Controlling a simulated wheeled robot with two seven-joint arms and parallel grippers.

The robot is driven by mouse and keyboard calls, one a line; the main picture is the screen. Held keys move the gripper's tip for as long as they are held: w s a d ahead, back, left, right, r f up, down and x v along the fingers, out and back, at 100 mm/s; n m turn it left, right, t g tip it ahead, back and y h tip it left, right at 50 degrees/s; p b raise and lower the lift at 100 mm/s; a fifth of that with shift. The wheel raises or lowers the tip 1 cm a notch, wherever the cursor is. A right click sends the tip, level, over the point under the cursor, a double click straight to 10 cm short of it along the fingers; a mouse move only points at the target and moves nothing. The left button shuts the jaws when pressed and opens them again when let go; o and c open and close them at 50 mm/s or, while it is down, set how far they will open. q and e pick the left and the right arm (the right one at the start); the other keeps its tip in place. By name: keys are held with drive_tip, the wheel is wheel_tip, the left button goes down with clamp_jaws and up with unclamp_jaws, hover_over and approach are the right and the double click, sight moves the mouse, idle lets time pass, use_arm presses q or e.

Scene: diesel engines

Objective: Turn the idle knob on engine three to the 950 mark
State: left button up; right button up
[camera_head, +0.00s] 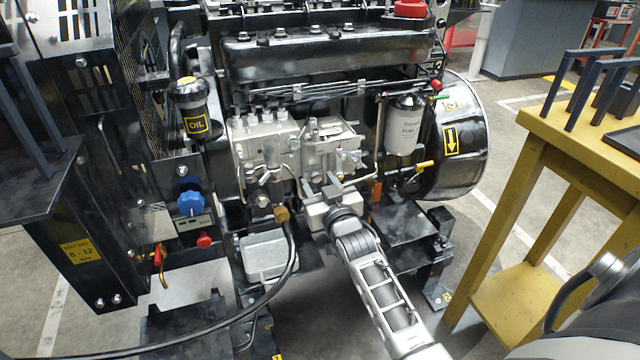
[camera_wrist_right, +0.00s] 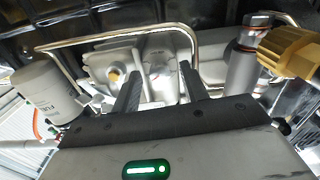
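The engine (camera_head: 300,60) fills the middle of the head view, with a silver injection pump block (camera_head: 262,145) on its near side. I cannot read an engine number or a 950 mark, and cannot tell for sure which part is the idle knob. A blue knob (camera_head: 191,203) sits on a small panel left of the pump. A brass knurled part (camera_head: 281,213) sits at the hose end; a similar one shows in the right wrist view (camera_wrist_right: 290,50). My right gripper (camera_head: 332,181) is in front of the pump. In the right wrist view its fingers (camera_wrist_right: 160,82) are apart, with silver pump parts behind the gap. My left gripper is out of view.
A black hose (camera_head: 285,270) curves below the pump. A white fuel filter (camera_head: 404,125) stands to the right. A bent metal pipe (camera_wrist_right: 110,38) crosses behind the fingers. A red knob (camera_head: 205,241) is below the blue one. A yellow table (camera_head: 530,140) stands at right.

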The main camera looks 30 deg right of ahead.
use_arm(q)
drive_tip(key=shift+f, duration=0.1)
use_arm(e)
drive_tip(key=shift+s, duration=0.15)
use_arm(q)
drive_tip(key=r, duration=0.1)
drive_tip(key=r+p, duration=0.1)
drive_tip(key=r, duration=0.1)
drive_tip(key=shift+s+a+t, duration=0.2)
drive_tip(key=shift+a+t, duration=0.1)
use_arm(e)
drive_tip(key=v, duration=0.7)
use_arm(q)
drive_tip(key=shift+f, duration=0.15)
